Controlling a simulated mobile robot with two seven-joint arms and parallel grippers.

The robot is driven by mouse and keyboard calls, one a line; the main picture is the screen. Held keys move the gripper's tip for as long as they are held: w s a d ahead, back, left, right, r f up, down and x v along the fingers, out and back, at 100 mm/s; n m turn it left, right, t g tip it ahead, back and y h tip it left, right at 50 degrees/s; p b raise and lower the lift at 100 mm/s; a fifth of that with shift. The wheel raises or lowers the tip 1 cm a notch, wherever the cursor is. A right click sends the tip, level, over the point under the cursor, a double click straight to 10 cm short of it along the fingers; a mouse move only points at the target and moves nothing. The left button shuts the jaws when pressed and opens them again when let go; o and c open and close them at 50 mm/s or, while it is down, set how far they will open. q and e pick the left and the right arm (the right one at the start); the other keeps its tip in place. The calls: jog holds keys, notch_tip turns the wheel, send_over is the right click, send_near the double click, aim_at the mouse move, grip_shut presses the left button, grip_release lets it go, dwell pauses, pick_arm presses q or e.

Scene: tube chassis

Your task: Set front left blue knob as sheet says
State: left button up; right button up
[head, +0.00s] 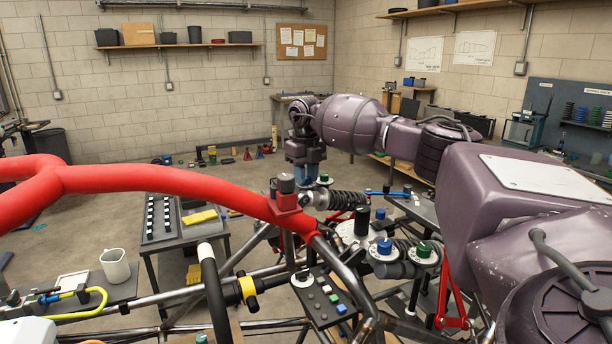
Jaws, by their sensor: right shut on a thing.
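My right gripper (305,166) points down at the far end of the shock absorber (347,200), beyond the red tube. It is shut on a blue knob (307,179), which is mostly hidden by the fingers. A green knob (324,180) sits just right of it. Nearer, another blue knob (384,246) and a green knob (424,249) top a second shock absorber. A further blue knob (380,213) stands behind these. Papers hang on the cork board (302,42) at the back wall; their writing is too small to read. My left gripper is out of view.
The red chassis tube (180,183) crosses in front of the gripper, with a red and black fitting (286,192) close to it. A grey cart (185,228) and a white mug (115,265) stand left.

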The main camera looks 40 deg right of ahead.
dwell(0.5)
jog(key=o, duration=0.9)
jog(key=shift+o, duration=0.2)
notch_tip(320, 180, up, 11)
jog(key=b, duration=0.1)
jog(key=shift+f, duration=0.1)
